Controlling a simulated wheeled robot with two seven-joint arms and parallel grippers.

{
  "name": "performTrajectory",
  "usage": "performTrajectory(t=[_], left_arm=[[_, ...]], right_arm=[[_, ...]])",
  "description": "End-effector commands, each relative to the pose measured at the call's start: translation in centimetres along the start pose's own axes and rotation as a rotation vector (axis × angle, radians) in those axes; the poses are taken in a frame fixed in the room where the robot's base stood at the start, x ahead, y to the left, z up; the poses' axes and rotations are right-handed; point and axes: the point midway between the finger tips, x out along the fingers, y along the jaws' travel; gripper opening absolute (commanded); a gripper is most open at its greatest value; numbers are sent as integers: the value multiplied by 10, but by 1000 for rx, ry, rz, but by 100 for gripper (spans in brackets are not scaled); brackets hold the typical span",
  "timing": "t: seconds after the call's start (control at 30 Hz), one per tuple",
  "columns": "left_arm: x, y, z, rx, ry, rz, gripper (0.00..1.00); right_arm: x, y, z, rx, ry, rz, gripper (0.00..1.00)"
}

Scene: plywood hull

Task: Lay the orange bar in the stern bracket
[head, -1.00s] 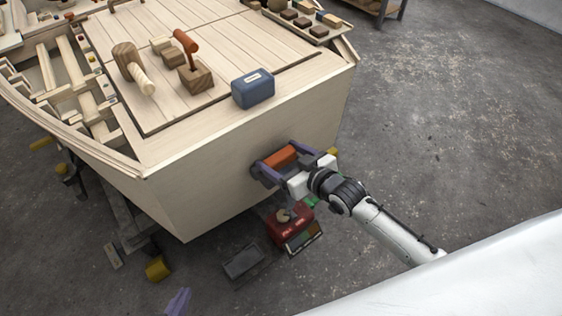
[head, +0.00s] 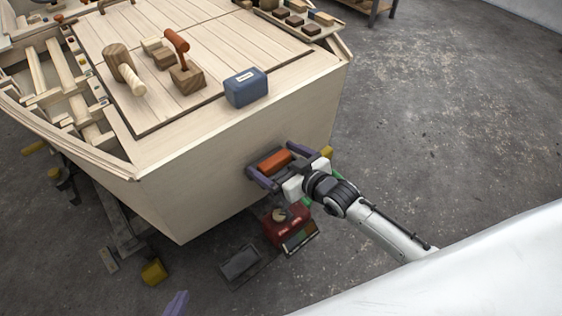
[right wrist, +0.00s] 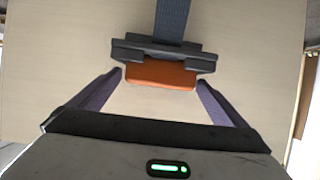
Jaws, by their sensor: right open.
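The orange bar (head: 275,162) is at the flat stern face of the hull (head: 215,165). In the right wrist view the bar (right wrist: 160,76) lies against the dark grey stern bracket (right wrist: 165,51), which hides part of it. The bar looks seated in the bracket, but its underside is hidden. My right gripper (head: 273,160) is open, its purple fingers on either side of the bar with gaps at both ends. In the right wrist view these fingers (right wrist: 161,80) stand apart from the bar. Only a purple tip of my left gripper (head: 177,303) shows at the bottom edge.
A blue box (head: 246,87) and a wooden mallet (head: 123,72) are on the deck above. A red toolbox (head: 286,226) and a dark tray (head: 240,263) are on the floor below the stern. The floor to the right is clear.

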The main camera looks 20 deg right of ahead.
Motion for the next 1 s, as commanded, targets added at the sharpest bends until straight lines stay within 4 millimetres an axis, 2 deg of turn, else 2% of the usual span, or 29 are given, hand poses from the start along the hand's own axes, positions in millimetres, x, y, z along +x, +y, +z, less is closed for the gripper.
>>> performTrajectory(t=[0.17,0.5,0.73,0.83,1.0], left_arm=[[-6,0,-4,2,-2,-1,0],[-13,0,-6,-1,-13,-4,0],[-13,-1,-9,-4,-6,-7,0],[-13,-2,-12,-3,0,-8,0],[-12,-2,-14,-4,4,-8,0]], right_arm=[[-22,0,-2,0,-3,0,97],[-94,0,-2,0,-3,0,97],[-119,-2,1,3,-6,0,97],[-133,-21,26,34,-65,5,97],[-177,-72,96,106,-264,37,97]])
